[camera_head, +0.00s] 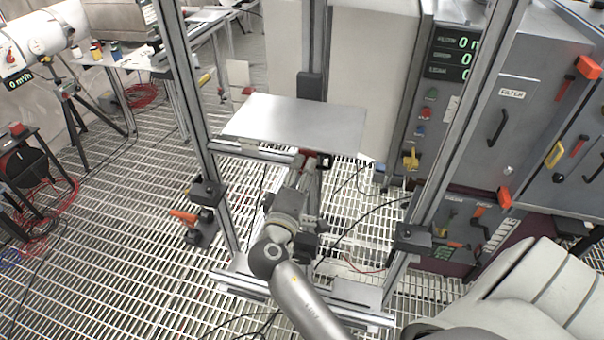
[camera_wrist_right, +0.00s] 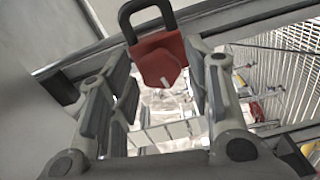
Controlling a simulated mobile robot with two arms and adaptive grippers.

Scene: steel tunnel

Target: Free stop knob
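A red lock-shaped body with a black loop, possibly the stop knob (camera_wrist_right: 160,58), is between and just beyond my right gripper's fingers in the wrist view. A small pale pointer shows on its face. My right gripper (camera_wrist_right: 160,95) is open, with a gap between each finger and the red body. In the head view the right gripper (camera_head: 303,180) is below the front edge of a grey metal plate (camera_head: 295,122), close to a red part (camera_head: 312,154) under it. The gripper and wrist partly hide this spot. My left gripper is not in view.
Metal uprights (camera_head: 205,150) frame the plate on both sides. An orange-handled clamp (camera_head: 187,217) sits at the left upright. A grey cabinet (camera_head: 490,110) with displays, a yellow knob (camera_head: 411,158) and orange handles stands right. Black cables cross the grated floor.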

